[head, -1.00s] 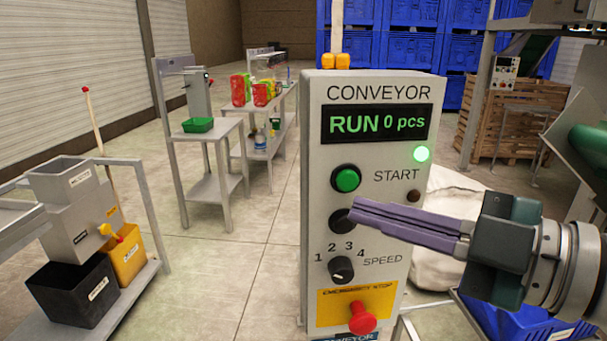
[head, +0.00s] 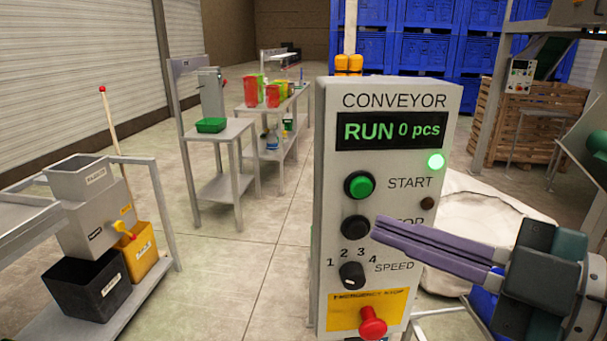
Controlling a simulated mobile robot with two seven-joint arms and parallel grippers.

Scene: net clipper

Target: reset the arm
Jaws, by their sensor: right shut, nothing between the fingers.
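My right gripper (head: 376,229) comes in from the right in the head view. Its purple fingers are shut with nothing between them. The fingertips are in front of the conveyor control panel (head: 326,200), just right of the black stop button (head: 355,228), and cover part of its label. I cannot tell whether they touch the panel. The display (head: 398,130) reads RUN 0 pcs, and a green lamp (head: 435,161) is lit. The green start button (head: 359,185) is above, the speed knob (head: 352,275) and red emergency stop (head: 372,322) below. My left gripper is not in view.
At left stands a grey rack with a hopper (head: 88,215), a black bin (head: 85,287) and a yellow bin (head: 143,262). Metal tables (head: 222,190) with containers stand behind. A white sack (head: 480,220) is behind the panel at right. The floor between rack and panel is clear.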

